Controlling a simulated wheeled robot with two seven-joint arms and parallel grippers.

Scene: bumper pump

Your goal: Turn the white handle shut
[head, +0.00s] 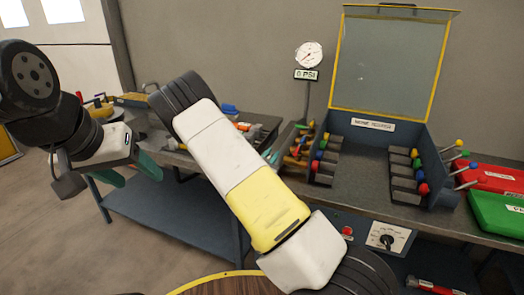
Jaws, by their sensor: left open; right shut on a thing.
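My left gripper (127,172) is at the left, in front of the workbench, with its teal fingers spread apart and nothing between them. My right arm crosses the middle of the view and hides most of my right gripper. Only a small teal part of the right gripper (271,155) shows past the arm's right side, near the bench. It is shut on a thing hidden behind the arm. I cannot make out the white handle. A dial gauge (309,55) on a post stands behind, above a sign (306,74) that appears to read 0 PSI.
A blue-grey case (360,170) with an upright yellow-edged panel (388,62) holds several colored-knob pieces. Red (495,178) and green (497,215) boxes are at the right. A white plate with a black knob (387,240) is on the bench front. A round wooden top (225,286) is at the bottom.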

